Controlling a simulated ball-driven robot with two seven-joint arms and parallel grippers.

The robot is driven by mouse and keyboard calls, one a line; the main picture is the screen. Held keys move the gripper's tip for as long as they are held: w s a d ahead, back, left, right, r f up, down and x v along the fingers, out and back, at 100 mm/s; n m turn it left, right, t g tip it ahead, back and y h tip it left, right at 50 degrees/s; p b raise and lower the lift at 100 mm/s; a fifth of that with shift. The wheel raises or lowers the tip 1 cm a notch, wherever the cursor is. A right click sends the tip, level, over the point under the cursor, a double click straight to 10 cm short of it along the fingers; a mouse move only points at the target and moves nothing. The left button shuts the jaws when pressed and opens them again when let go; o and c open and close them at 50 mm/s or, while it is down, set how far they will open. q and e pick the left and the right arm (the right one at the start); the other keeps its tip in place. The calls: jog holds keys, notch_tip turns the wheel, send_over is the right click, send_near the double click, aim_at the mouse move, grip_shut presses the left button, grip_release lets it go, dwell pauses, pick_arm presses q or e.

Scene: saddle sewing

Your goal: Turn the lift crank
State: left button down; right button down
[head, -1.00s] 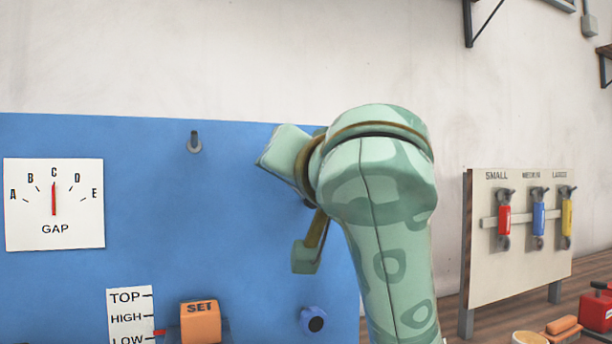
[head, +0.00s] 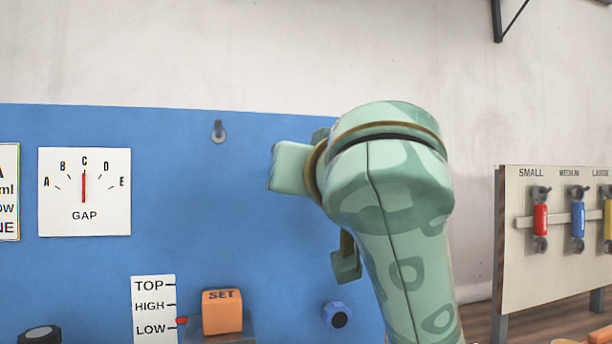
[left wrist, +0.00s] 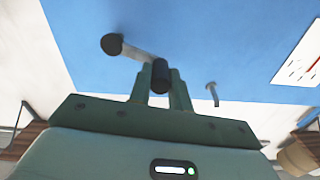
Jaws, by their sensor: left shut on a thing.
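In the left wrist view, a crank on the blue panel has a dark round hub (left wrist: 112,44), a grey arm (left wrist: 137,55) and a dark handle (left wrist: 161,76). My left gripper (left wrist: 162,88) is shut on this handle, with a green finger on each side of it. In the head view my green arm covers the crank and most of the gripper. A height scale marked TOP, HIGH and LOW (head: 153,307) is on the panel. Its red pointer (head: 182,321) is slightly above the LOW mark. My right gripper is in neither view.
The blue panel (head: 230,235) carries a GAP dial (head: 84,215) with its needle at C, a peg (head: 218,132), an orange SET block (head: 222,311) and a blue knob (head: 337,316). A rack (head: 525,270) with red, blue and yellow pieces stands at the right.

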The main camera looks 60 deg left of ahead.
pick_arm(q)
jog(key=c, duration=1.3)
grip_release()
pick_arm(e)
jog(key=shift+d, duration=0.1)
pick_arm(q)
jog(key=p+v, duration=0.2)
jog(key=v, duration=1.4)
jog(key=shift+d+p, duration=0.2)
jog(key=shift+p, duration=0.1)
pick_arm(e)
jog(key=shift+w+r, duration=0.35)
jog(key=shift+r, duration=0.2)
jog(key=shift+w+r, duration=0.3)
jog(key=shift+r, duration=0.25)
